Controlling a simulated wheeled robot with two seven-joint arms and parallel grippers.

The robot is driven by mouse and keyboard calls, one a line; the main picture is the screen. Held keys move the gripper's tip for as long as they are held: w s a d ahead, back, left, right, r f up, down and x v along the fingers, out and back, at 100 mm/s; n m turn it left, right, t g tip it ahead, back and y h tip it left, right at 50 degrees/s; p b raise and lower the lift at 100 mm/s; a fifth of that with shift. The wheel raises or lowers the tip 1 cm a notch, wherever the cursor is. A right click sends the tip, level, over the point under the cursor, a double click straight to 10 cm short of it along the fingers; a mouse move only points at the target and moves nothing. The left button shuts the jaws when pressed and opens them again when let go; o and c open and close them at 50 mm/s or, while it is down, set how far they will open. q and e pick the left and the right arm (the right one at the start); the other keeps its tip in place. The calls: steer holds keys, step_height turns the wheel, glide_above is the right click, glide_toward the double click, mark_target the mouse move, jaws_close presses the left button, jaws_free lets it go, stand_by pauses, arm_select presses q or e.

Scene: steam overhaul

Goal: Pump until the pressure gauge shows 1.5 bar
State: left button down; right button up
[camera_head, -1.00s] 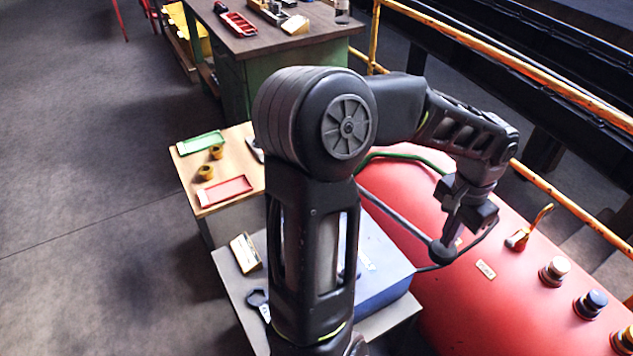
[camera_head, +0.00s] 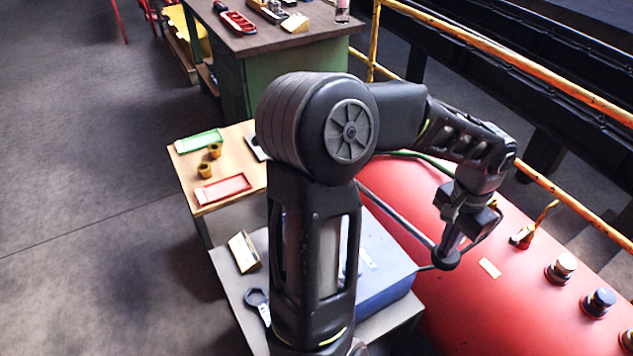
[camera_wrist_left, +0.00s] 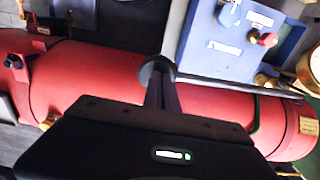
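My left gripper (camera_head: 455,238) is over the red tank, at the end of a grey pump lever (camera_head: 398,218) with a dark round knob (camera_head: 446,259). In the left wrist view, its fingers (camera_wrist_left: 160,88) look closed together at the knob (camera_wrist_left: 157,71), and the lever's rod (camera_wrist_left: 215,81) runs off to the right. The lever runs towards a blue box (camera_head: 385,285), partly hidden behind my arm. A round brass-rimmed gauge (camera_wrist_left: 312,67) is cut off at the right edge of the wrist view; its reading cannot be made out. My right gripper is out of view.
The red tank (camera_head: 470,310) carries several valves and caps on the right. A yellow railing (camera_head: 560,195) runs behind it. A small table (camera_head: 228,205) with red and green trays stands left. A workbench (camera_head: 290,45) is at the back. The floor at left is clear.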

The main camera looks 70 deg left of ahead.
arm_select(q)
step_height(320, 180, down, 12)
steer(key=b, duration=0.9)
step_height(320, 180, up, 16)
steer(key=p, duration=1.3)
steer(key=shift+a+r, duration=0.1)
steer(key=shift+r, duration=0.15)
steer(key=shift+f, duration=0.1)
steer(key=shift+f+b, duration=0.8)
steer(key=shift+f, duration=0.25)
